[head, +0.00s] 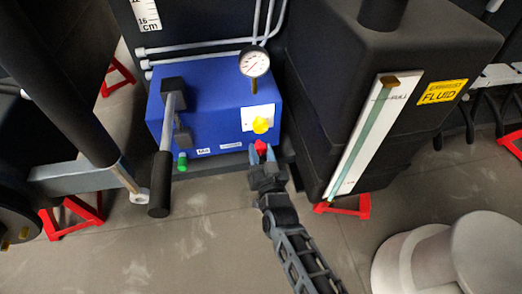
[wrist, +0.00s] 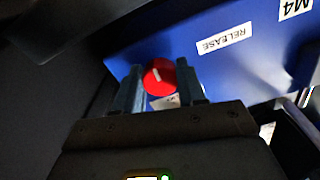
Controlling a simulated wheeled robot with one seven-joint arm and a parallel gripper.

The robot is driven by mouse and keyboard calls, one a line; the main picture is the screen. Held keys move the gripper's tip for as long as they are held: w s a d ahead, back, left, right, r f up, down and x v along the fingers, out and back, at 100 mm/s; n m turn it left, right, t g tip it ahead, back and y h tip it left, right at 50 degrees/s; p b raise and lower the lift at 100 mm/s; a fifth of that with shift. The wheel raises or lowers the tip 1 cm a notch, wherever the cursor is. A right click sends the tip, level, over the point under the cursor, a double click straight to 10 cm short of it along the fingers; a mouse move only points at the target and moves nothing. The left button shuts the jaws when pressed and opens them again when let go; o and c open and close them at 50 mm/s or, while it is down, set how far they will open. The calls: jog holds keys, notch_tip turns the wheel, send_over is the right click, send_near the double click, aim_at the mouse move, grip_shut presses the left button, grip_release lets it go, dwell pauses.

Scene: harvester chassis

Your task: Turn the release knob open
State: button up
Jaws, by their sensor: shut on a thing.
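The release knob (wrist: 160,78) is red with a pale line across its face, and sits low on the front of a blue box (head: 212,118). In the head view the red knob (head: 260,146) shows at the box's lower right, below a yellow knob. My gripper (wrist: 163,92) is shut on the red knob, with one finger on each side of it. In the head view my gripper (head: 262,155) reaches up to it from below. A white RELEASE label (wrist: 225,38) is above and right of the knob in the wrist view. The knob's lower part is hidden.
A yellow knob (head: 261,125) is just above the red one. A pressure gauge (head: 254,62) stands above the box. A lever with a black handle (head: 160,184) and a green knob (head: 182,161) are at left. A black tank (head: 390,90) stands close at right.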

jog(key=shift+f+n, duration=0.1)
jog(key=shift+n, duration=0.4)
jog(key=o, duration=1.1)
jog(key=shift+c, duration=0.2)
jog(key=shift+s, duration=0.1)
jog(key=p+v, duration=0.2)
jog(key=v, duration=0.5)
jog(key=shift+s+p, duration=0.3)
